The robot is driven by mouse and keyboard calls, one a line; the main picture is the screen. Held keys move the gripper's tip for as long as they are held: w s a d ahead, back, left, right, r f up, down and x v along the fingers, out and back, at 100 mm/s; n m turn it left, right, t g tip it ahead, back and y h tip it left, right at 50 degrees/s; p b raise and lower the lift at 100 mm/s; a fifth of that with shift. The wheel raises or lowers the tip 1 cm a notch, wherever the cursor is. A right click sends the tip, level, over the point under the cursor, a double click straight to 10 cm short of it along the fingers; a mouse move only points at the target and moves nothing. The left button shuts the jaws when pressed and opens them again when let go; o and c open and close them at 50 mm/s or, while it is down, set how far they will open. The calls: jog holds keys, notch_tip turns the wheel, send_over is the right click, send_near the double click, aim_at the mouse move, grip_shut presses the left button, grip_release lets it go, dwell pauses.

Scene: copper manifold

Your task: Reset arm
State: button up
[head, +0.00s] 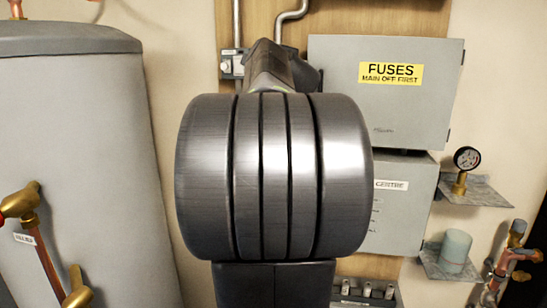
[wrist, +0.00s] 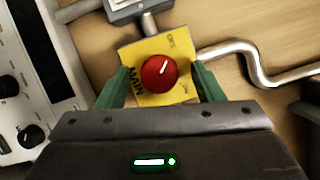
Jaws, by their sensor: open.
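My gripper (wrist: 159,78) shows in the wrist view with its two green fingers spread apart. A red round knob (wrist: 158,73) with a white pointer line sits on a yellow plate (wrist: 146,50) marked MAIN. In the picture the knob lies between the fingers, with a gap on each side. I cannot tell how far the fingertips are from the plate. My arm fills the middle of the head view and hides my gripper and the knob there.
A grey fuse box (head: 345,95) and a lower grey box (head: 405,215) hang on a wooden board. A gauge (head: 467,158) and a pale green cup (head: 455,248) stand on right-hand shelves. A grey tank (head: 80,160) with brass valves stands left. A bent pipe (wrist: 250,65) runs beside the knob.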

jog(key=m+t+h, duration=0.1)
jog(key=m, duration=0.3)
jog(key=m+t+h+b, duration=0.1)
jog(key=m, duration=0.3)
jog(key=shift+w+a+f+t, duration=0.1)
jog(key=shift+a+f+t, duration=0.1)
jog(key=shift+t, duration=0.2)
jog(key=shift+m+t+h, duration=0.3)
jog(key=shift+m+h, duration=0.5)
jog(key=shift+m, duration=0.9)
